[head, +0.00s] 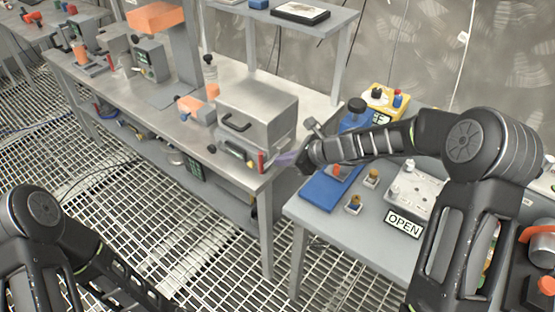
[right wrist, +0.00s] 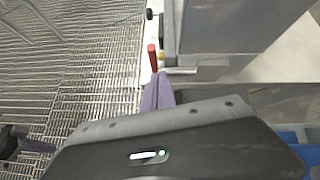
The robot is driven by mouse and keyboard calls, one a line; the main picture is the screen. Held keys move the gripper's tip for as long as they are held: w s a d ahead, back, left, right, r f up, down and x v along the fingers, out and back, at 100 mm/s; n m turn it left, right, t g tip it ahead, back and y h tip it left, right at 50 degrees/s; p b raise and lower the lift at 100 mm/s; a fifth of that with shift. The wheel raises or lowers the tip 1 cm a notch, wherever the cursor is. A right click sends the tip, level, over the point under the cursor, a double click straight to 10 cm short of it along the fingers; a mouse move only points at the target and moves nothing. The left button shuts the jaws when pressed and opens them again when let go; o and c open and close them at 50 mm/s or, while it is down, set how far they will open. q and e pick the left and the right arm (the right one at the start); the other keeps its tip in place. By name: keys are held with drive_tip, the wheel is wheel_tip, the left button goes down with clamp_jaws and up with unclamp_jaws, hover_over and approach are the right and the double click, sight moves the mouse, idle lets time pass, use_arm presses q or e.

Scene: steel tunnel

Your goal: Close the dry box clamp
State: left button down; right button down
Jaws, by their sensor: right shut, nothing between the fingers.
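The dry box (head: 262,108) is a grey metal box with a black handle, on the long steel bench. A red-handled part (head: 261,161), which looks like its clamp, is at the front right corner. The red handle (right wrist: 152,57) stands upright beside the box wall in the right wrist view. My right gripper (head: 284,159) is shut and empty, its purple fingers just right of the red handle. In the right wrist view its fingers (right wrist: 157,93) lie just below the handle; contact is unclear. A dark shape at that view's left edge may be my left gripper (right wrist: 30,145).
A side table (head: 300,212) on the right carries a blue tray (head: 322,194), a blue bottle, small knobs and an OPEN sign (head: 403,223). An orange-topped device (head: 197,101) stands left of the box. The grated floor in front is clear.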

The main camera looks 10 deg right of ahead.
wheel_tip(320, 180, up, 9)
drive_tip(key=s+d, duration=0.1)
drive_tip(key=d, duration=0.1)
drive_tip(key=shift+s+r+p, duration=0.2)
drive_tip(key=shift+p, duration=0.25)
